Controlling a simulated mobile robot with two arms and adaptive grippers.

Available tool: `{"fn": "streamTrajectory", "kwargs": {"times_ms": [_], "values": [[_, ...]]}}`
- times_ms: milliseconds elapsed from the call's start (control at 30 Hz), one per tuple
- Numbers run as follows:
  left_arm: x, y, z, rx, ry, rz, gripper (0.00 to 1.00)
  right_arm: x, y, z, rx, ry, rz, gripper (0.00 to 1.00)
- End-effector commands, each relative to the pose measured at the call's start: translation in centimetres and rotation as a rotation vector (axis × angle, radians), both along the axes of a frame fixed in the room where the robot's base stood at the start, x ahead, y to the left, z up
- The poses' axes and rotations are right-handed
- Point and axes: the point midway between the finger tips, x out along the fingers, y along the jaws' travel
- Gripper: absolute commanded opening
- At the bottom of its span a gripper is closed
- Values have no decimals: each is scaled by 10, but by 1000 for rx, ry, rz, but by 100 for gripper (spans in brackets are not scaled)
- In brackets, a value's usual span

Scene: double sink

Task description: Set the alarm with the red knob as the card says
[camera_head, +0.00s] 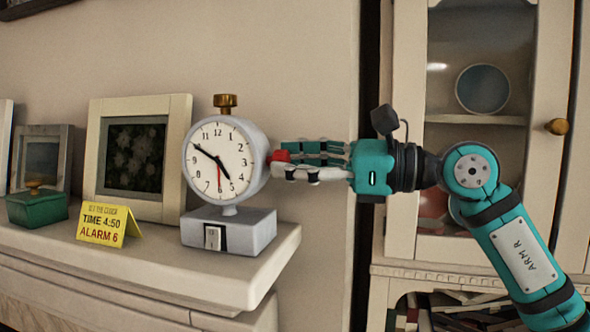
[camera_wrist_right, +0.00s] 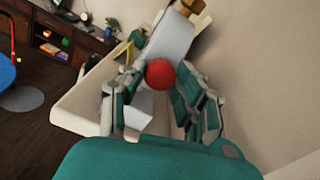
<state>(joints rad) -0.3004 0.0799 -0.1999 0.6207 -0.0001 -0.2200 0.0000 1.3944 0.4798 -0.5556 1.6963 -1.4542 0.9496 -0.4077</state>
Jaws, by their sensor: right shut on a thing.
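The white clock (camera_head: 226,205) stands upright on a grey base at the shelf's right end. Its long black hand points near 10, its short black hand near 5 and its red hand near 6. The yellow card (camera_head: 103,224) reads "SET THE CLOCK, TIME 4:50, ALARM 6". The red knob (camera_head: 280,155) sticks out of the clock's right side; it also shows in the right wrist view (camera_wrist_right: 160,74). My right gripper (camera_head: 283,165) is shut on the red knob, with fingers on either side. My left gripper is out of view.
A brass knob (camera_head: 225,102) tops the clock, and a switch (camera_head: 213,238) is on its base. Picture frames (camera_head: 180,110) and a green box (camera_head: 37,209) stand left on the shelf (camera_head: 180,277). A cabinet (camera_head: 545,170) stands right, behind my right arm.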

Motion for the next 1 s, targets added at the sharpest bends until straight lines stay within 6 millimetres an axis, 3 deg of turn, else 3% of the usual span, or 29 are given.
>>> {"fn": "streamTrajectory", "kwargs": {"times_ms": [467, 500, 633, 1000], "values": [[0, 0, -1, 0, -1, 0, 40, 0, 0, 0, -5, -15, 0, 0], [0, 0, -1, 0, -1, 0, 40, 0, 0, 0, -5, -15, 0, 37], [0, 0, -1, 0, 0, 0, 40, 0, 0, 0, -5, -15, 0, 54], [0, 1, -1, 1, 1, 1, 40, -1, -6, 0, -4, -15, -2, 55]]}}
